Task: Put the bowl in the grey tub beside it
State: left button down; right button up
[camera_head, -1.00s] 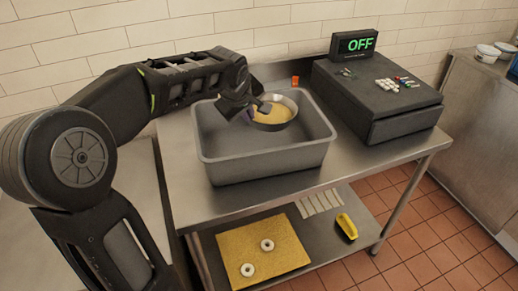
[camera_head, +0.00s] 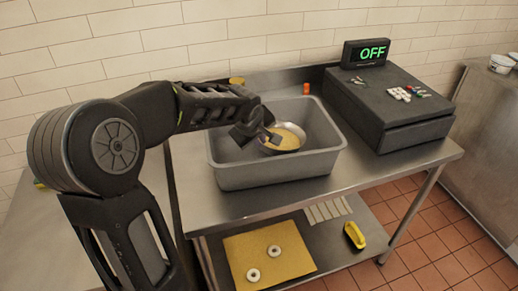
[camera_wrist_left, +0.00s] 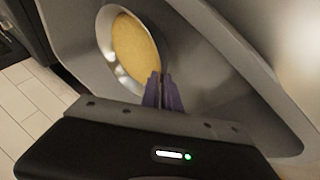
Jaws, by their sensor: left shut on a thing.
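The bowl (camera_head: 285,139) is metal with a yellow content or inside. It is within the walls of the grey tub (camera_head: 277,172) on the steel table, tilted a little. My left gripper (camera_head: 268,137) is shut on the bowl's left rim. In the left wrist view the fingers (camera_wrist_left: 164,92) meet at the rim of the bowl (camera_wrist_left: 131,48), and the tub (camera_wrist_left: 215,75) surrounds it. Whether the bowl touches the tub floor cannot be told. My right gripper is not in view.
A black cash register (camera_head: 385,105) with an "OFF" display (camera_head: 366,53) stands right of the tub. A small orange object (camera_head: 306,88) is behind the tub. The lower shelf holds a yellow board (camera_head: 270,254), pale rings and a yellow scoop (camera_head: 354,235).

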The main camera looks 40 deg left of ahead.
pick_arm(q)
notch_tip(320, 180, down, 4)
jog(key=shift+r, duration=0.25)
jog(key=c, duration=1.6)
grip_release()
jog(key=shift+c, duration=0.2)
jog(key=b+v, duration=0.1)
jog(key=v, duration=1.1)
